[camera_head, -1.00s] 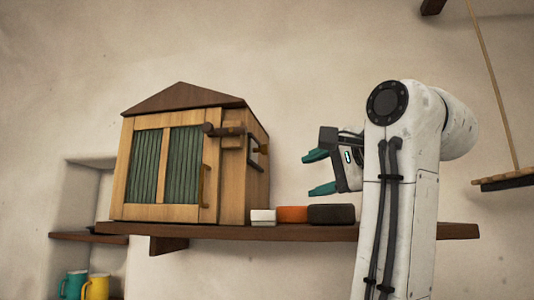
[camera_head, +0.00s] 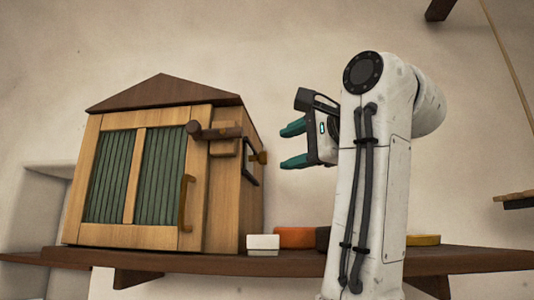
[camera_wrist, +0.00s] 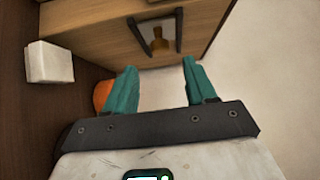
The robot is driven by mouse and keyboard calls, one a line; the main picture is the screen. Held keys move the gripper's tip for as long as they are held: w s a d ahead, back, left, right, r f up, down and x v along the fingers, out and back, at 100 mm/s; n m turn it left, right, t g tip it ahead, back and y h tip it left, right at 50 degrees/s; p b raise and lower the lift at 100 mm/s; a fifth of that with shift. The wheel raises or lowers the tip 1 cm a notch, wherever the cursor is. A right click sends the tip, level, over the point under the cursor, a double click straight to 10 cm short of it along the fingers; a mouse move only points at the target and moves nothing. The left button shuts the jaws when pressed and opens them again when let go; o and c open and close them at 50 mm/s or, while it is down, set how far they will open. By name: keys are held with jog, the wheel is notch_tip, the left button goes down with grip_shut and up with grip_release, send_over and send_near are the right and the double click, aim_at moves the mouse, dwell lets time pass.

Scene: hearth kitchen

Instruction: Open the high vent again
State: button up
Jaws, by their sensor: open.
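A wooden house-shaped cabinet (camera_head: 222,190) with a dark pitched roof stands on a high shelf. Its front has a green slatted panel (camera_head: 105,180), a curved brass handle (camera_head: 186,203) and a dark round peg (camera_head: 214,132). On its right side are a black frame (camera_head: 248,160) and a brass knob (camera_head: 259,157). The wrist view shows the frame (camera_wrist: 178,30) around the knob (camera_wrist: 159,40). I cannot tell which part is the vent. My gripper (camera_head: 287,147) is open and empty, apart from the cabinet's right side, its teal fingers (camera_wrist: 161,80) pointing toward it.
A dark wooden shelf (camera_head: 205,264) carries a white block (camera_head: 263,242), an orange piece (camera_head: 294,237), a dark piece (camera_head: 322,238) and a yellow piece (camera_head: 423,240) behind my arm. A hanging rod with a small ledge (camera_head: 518,200) is at right.

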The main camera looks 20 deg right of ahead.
aim_at(267, 158)
jog(key=p+x, duration=0.2)
jog(key=x, duration=0.5)
jog(key=shift+w+a+p, duration=0.1)
jog(key=shift+w+p, duration=0.2)
grip_shut()
dwell(0.4)
